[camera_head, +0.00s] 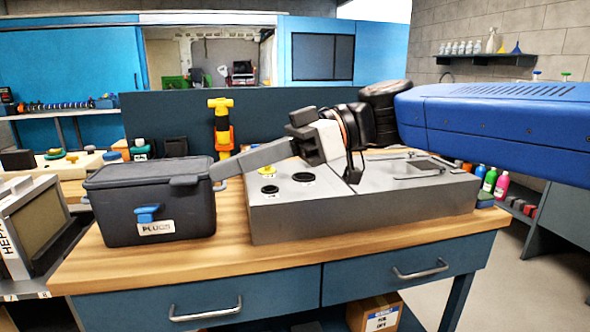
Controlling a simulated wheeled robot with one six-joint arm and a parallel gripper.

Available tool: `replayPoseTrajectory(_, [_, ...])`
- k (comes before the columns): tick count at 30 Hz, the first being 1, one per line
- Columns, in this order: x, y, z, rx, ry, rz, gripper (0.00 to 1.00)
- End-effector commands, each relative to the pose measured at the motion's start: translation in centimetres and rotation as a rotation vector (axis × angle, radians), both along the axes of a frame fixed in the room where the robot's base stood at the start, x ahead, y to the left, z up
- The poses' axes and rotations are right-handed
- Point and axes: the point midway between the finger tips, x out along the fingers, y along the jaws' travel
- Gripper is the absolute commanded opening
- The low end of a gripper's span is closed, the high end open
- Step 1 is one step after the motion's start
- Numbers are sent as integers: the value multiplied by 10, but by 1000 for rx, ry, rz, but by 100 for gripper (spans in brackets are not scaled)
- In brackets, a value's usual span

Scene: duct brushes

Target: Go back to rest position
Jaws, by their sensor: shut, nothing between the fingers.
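My arm reaches in from the right, over a workbench. My gripper (198,176) points left, with its long grey fingers together and nothing seen between them. Its tips are at the right end of the lid of a dark grey box (110,212) labelled PLUGS. I cannot tell whether the tips touch the lid or stand in front of it. The box is closed, with a blue latch (147,214) on its front. A grey metal duct block (300,222) with round ports stands right of the box, below my gripper. A yellow plug (267,170) sits on its top.
The wooden benchtop (330,246) has a clear strip along its front, above two blue drawers. A dark panel (270,115) stands behind the bench, with a yellow and orange tool (222,125) before it. A HEPA filter box (30,225) is at left. Coloured bottles (490,180) stand at right.

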Motion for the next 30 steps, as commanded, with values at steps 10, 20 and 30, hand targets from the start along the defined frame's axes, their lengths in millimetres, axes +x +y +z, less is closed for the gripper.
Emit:
replayPoseTrajectory(10, [4,-39,-54,-189,99,-156,0])
replayPoseTrajectory(20, [5,-123,-148,-481,269,-490,0])
replayPoseTrajectory(30, [-15,-284,-276,-795,466,-1163,0])
